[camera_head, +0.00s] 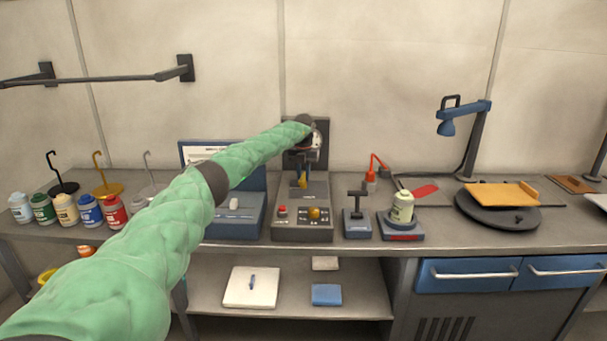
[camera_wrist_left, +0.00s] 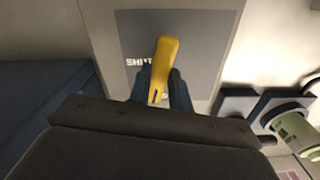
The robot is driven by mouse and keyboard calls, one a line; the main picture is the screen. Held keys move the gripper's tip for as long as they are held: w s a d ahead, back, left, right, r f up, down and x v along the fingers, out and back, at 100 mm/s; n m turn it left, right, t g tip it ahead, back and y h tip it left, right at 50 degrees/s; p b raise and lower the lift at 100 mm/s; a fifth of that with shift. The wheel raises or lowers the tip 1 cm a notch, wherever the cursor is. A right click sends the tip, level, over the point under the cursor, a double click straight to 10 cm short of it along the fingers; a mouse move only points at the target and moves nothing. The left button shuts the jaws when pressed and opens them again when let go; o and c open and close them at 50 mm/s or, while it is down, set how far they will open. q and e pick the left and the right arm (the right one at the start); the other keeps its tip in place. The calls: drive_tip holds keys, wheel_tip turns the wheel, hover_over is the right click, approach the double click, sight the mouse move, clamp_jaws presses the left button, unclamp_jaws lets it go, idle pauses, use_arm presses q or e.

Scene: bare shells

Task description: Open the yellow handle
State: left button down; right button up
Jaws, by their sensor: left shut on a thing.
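The yellow handle (camera_wrist_left: 164,62) stands on a grey panel with the lettering "SHUT" beside it in the left wrist view. My right gripper is not in view.
A red button (camera_head: 282,209) and a yellow knob (camera_head: 314,213) sit on the box's front. Left is a blue console (camera_head: 236,222); right are a small blue stand (camera_head: 356,224) and a green-labelled can (camera_head: 402,207). Several paint bottles (camera_head: 66,209) stand at the left.

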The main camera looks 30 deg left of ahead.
use_arm(q)
drive_tip(key=shift+r+n, duration=0.15)
drive_tip(key=shift+n, duration=0.95)
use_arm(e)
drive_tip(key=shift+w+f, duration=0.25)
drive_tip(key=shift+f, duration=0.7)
use_arm(q)
drive_tip(key=shift+n, duration=0.3)
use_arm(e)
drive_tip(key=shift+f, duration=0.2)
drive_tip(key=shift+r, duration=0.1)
use_arm(q)
drive_tip(key=c, duration=1.3)
unclamp_jaws()
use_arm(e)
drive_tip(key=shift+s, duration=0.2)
